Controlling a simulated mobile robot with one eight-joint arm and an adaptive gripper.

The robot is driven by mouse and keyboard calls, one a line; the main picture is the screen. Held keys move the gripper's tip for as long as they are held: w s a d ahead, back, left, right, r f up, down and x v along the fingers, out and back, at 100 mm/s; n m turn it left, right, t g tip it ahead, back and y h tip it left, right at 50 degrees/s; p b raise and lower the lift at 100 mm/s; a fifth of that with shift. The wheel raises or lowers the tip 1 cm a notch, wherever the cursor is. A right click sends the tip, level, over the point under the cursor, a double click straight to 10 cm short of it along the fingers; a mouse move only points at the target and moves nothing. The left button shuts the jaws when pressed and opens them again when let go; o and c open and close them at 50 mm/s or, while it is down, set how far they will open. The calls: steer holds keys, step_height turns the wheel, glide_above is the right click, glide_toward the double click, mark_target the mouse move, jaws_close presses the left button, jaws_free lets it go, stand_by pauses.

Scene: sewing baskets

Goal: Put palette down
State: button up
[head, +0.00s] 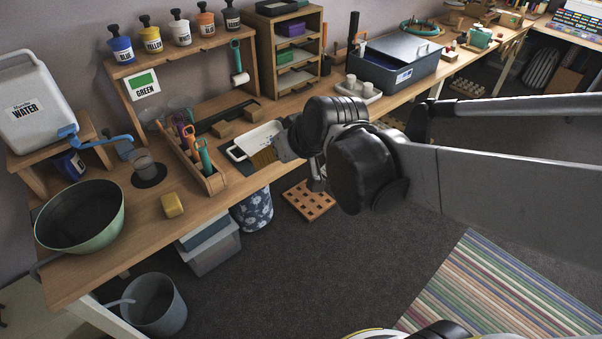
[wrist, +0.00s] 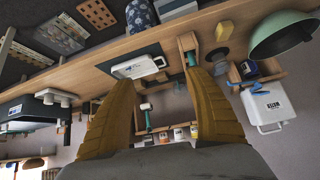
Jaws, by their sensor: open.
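The white palette (head: 262,136), a shallow tray with a handle loop, lies on a dark mat (head: 234,162) near the front edge of the wooden bench. It also shows in the wrist view (wrist: 138,67), lying on the mat between and beyond my fingers. I cannot tell whether a finger touches the palette.
A wooden rack (head: 204,172) of coloured-handled tools stands just left of the palette. A yellow sponge (head: 172,205) and a green bowl (head: 82,216) are farther left. A grey-blue bin (head: 396,68) and white cups on a tray (head: 371,97) stand to the right.

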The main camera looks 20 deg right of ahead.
steer(key=s+d+m+g+h, duration=0.1)
steer(key=s+d, duration=0.1)
steer(key=s, duration=1.2)
steer(key=shift+d+f+m+h, duration=0.25)
steer(key=shift+d+m+h, duration=0.15)
steer(key=shift+w, duration=0.1)
